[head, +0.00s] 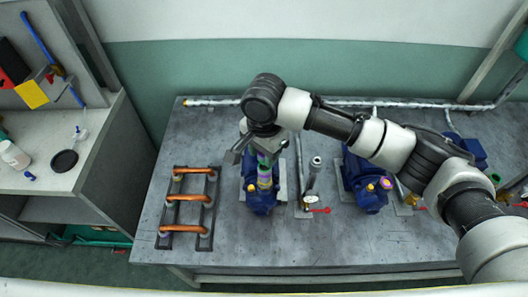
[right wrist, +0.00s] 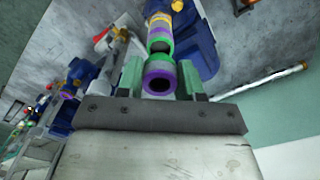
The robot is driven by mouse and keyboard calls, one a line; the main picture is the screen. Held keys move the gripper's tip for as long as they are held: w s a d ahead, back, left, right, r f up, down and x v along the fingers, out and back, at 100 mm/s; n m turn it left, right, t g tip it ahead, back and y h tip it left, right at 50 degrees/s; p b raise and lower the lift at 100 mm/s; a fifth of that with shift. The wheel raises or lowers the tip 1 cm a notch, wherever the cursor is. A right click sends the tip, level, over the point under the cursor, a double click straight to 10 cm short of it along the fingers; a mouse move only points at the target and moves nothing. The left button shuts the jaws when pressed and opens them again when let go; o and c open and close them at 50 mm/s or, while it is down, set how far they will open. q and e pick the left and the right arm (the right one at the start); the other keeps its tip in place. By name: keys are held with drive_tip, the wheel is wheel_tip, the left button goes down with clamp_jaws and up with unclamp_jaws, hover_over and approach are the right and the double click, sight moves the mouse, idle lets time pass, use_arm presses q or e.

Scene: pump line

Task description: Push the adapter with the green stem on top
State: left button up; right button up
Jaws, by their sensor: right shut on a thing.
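My right gripper (head: 265,150) is over the left blue pump (head: 262,202), pointing down. It is shut on the adapter (head: 265,169), which shows green and purple bands. In the right wrist view the adapter (right wrist: 158,78) sits between the two fingers, its purple end ring and dark bore facing the camera and a green band behind it. Beyond it, grey, purple and green bands line up with the yellow part of the pump (right wrist: 202,45). I cannot tell exactly where the adapter ends and the pump's port begins. My left gripper is not in view.
A rack with copper-coloured pipes (head: 187,198) stands left of the pump. A valve with a red handle (head: 318,210) and an upright grey pipe (head: 313,172) are close on its right. A second blue pump (head: 368,197) stands further right. The bench front (head: 260,251) is clear.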

drive_tip(key=shift+f, duration=0.35)
use_arm(q)
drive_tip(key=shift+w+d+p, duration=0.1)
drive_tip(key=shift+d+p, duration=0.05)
drive_tip(key=shift+p, duration=0.25)
use_arm(e)
drive_tip(key=shift+f, duration=0.55)
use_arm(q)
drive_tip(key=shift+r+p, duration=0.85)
use_arm(e)
drive_tip(key=shift+p, duration=0.65)
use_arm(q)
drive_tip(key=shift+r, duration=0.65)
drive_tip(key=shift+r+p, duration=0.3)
use_arm(e)
drive_tip(key=shift+f, duration=0.6)
drive_tip(key=o, duration=1)
